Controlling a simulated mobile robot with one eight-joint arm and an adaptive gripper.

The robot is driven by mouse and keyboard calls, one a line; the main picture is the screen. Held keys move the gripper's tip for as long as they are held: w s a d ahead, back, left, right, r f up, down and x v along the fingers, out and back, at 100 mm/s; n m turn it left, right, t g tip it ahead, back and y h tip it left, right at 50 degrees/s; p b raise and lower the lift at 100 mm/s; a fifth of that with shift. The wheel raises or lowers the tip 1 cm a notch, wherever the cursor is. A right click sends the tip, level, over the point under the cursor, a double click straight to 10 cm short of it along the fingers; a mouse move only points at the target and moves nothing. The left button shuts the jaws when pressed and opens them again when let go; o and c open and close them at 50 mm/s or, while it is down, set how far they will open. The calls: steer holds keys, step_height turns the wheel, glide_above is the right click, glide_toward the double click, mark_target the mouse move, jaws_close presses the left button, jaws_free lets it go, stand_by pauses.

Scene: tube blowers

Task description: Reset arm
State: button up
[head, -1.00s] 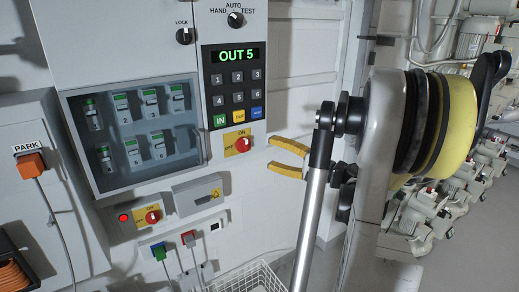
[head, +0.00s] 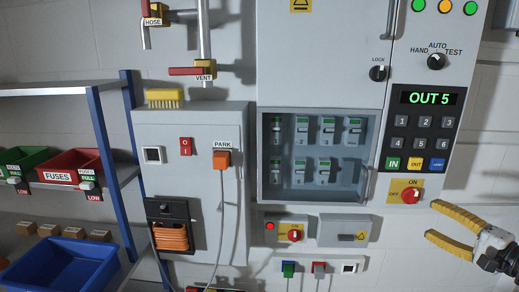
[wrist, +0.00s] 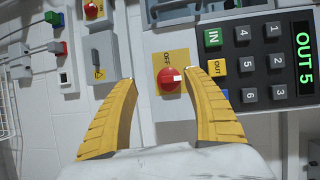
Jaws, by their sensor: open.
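My gripper (head: 434,220) has yellow ribbed fingers and is at the lower right of the head view, in front of the cabinet's lower right corner. Its fingers are spread apart with nothing between them. In the wrist view the open fingers (wrist: 163,95) stand on either side of a red rotary switch (wrist: 169,78) on a yellow plate, apart from it as far as I can tell. The same red switch (head: 411,196) shows below the keypad (head: 416,133) in the head view. The display above the keypad (head: 432,98) reads OUT 5.
A glass-fronted breaker box (head: 315,201) is left of the keypad. A grey box with an orange PARK plug (head: 222,159) hangs further left. Shelving with a red FUSES bin (head: 72,166) and a blue bin (head: 62,264) is at far left. Small switch boxes (head: 343,231) sit below the cabinet.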

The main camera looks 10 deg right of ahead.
steer(key=w+a+f+n+g+y, duration=0.1)
steer(key=a+f+n+g, duration=0.15)
steer(key=a, duration=0.75)
steer(key=w+a+f+n+g, duration=0.1)
steer(key=a+n+g, duration=0.25)
steer(key=a, duration=0.65)
steer(key=s+a+f+n+g+h, duration=0.3)
steer(key=s+a+n, duration=0.6)
steer(key=s+a, duration=0.3)
steer(key=shift+s+a+f+h, duration=0.4)
steer(key=shift+a+f+h, duration=0.25)
steer(key=shift+a, duration=0.35)
